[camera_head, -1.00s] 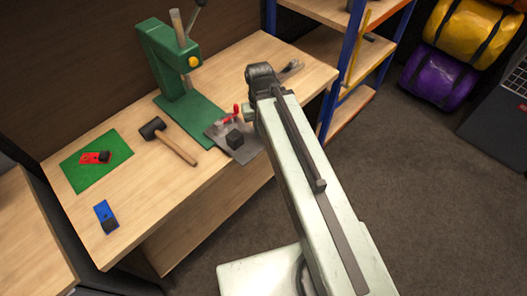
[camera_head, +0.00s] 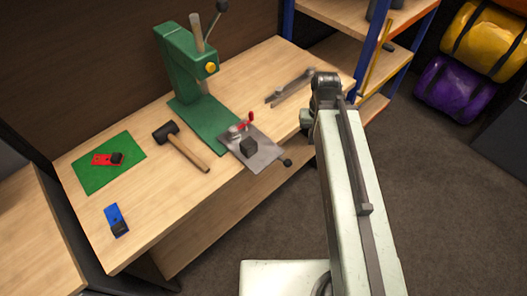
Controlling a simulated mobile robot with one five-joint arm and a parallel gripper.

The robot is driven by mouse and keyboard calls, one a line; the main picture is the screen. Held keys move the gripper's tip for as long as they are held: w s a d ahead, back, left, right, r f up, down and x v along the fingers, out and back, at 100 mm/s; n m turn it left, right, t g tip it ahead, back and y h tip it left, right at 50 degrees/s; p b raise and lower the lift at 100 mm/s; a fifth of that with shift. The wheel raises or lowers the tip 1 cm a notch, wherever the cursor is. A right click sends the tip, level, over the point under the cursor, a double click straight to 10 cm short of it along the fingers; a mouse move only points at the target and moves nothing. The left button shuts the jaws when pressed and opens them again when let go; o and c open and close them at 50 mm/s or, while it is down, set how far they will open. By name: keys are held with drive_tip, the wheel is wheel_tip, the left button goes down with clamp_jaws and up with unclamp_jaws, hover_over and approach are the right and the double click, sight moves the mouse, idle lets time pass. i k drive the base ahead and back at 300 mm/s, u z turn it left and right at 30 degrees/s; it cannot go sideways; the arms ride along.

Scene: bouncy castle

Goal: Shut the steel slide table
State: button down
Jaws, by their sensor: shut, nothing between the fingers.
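The steel slide table (camera_head: 262,160) is a grey plate at the front edge of the wooden workbench, in front of the green press (camera_head: 186,65).
A mallet (camera_head: 181,147), a red tool on a green mat (camera_head: 97,177), a blue tool (camera_head: 116,220) and a metal caliper-like tool (camera_head: 290,88) lie on the workbench (camera_head: 150,219). A shelf with blue posts (camera_head: 374,45) stands behind my arm. Dark floor lies to the right.

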sight(256, 152)
drive_tip(key=u, duration=0.05)
drive_tip(key=k, duration=0.6)
drive_tip(key=u, duration=1.65)
drive_tip(key=i, duration=0.5)
drive_tip(key=z, duration=0.1)
